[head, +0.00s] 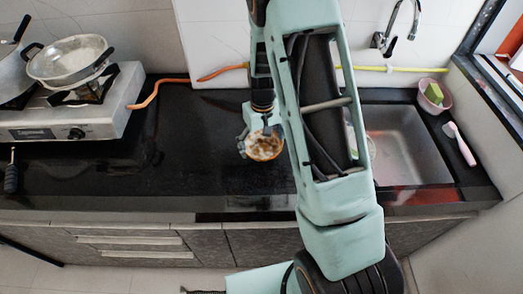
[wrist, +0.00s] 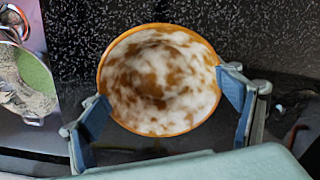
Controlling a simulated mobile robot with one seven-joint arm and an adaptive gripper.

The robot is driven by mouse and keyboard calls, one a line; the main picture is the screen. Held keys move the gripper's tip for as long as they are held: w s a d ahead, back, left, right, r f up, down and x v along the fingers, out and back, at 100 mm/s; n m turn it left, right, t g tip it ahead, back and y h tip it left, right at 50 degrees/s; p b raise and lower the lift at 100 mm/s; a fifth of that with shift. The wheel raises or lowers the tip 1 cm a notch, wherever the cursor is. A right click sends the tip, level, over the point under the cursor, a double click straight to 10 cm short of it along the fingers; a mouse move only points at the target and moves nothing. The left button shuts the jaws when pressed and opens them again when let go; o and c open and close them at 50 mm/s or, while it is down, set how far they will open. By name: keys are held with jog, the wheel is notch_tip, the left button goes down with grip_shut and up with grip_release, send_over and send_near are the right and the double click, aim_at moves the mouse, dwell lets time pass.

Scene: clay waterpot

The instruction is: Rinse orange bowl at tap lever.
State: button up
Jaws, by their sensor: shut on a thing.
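The orange bowl (wrist: 160,80) has white, foam-like patches over its brown-orange inside. In the head view the bowl (head: 263,147) is over the black counter, left of the sink. My gripper (wrist: 168,108) has its pads against the two sides of the bowl and is shut on it; it also shows in the head view (head: 258,136). The tap lever (head: 379,40) is on the chrome tap at the back wall, above the sink. The sink (head: 410,145) is at the right, partly hidden behind my arm. Whether the bowl touches the counter is unclear.
A stove (head: 75,115) with pans stands at the left. A pink container (head: 434,100) with a green sponge and a pink-white brush (head: 461,145) lie right of the sink. An orange hose (head: 160,88) runs along the back. The counter (head: 190,140) left of the bowl is clear.

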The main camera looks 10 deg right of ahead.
aim_at(261, 152)
jog(key=shift+w+a+f, duration=0.1)
jog(key=shift+w+f, duration=0.05)
jog(key=shift+f, duration=1.55)
jog(key=shift+f, duration=0.1)
jog(key=o, duration=1.2)
jog(key=shift+c, duration=0.2)
notch_tip(261, 152, up, 12)
